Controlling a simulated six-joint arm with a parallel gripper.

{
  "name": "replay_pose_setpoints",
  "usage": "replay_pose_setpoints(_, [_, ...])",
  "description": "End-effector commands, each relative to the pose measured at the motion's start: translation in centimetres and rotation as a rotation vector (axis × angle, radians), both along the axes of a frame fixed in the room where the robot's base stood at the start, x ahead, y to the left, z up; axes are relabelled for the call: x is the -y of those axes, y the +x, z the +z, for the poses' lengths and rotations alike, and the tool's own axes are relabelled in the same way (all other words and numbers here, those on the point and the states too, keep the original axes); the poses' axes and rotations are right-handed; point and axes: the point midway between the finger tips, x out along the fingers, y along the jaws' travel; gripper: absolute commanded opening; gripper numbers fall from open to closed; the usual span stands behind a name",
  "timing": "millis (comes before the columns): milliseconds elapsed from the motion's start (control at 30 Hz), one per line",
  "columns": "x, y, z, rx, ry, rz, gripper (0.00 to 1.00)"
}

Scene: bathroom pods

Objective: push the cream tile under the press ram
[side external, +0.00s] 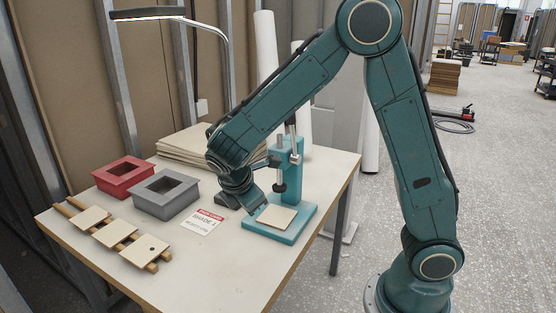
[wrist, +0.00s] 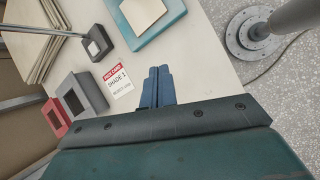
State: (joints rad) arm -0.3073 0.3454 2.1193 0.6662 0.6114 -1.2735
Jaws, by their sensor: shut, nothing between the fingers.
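A flat square cream tile (side external: 276,217) lies on the teal base plate (side external: 300,227) of the press. The press ram (side external: 279,187) hangs from the teal column and appears just behind the tile; I cannot tell whether it overlaps it. My gripper (side external: 254,206) is low, at the left side of the base plate. In the wrist view its blue fingers (wrist: 158,72) are together and empty. There, the cream tile (wrist: 143,12) on the press base (wrist: 172,14) shows at the top, apart from the fingers. The ram is not clear in that view.
A grey box (side external: 165,195) and a red box (side external: 124,176) stand left of my gripper. A shade card (side external: 203,221) lies nearby. Several cream tiles (side external: 92,217) rest on wooden rails at the left. A stack of cream boards (side external: 180,146) lies behind. The front of the table is clear.

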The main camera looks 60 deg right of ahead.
Motion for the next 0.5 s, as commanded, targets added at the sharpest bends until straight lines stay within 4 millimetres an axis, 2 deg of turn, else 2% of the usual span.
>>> replay_pose_setpoints(300, [-0.4,2.3,-5.3,-0.210,-0.194,0.243,0.00])
replay_pose_setpoints(500, [-0.5,3.0,-7.4,-0.305,-0.276,0.345,0.00])
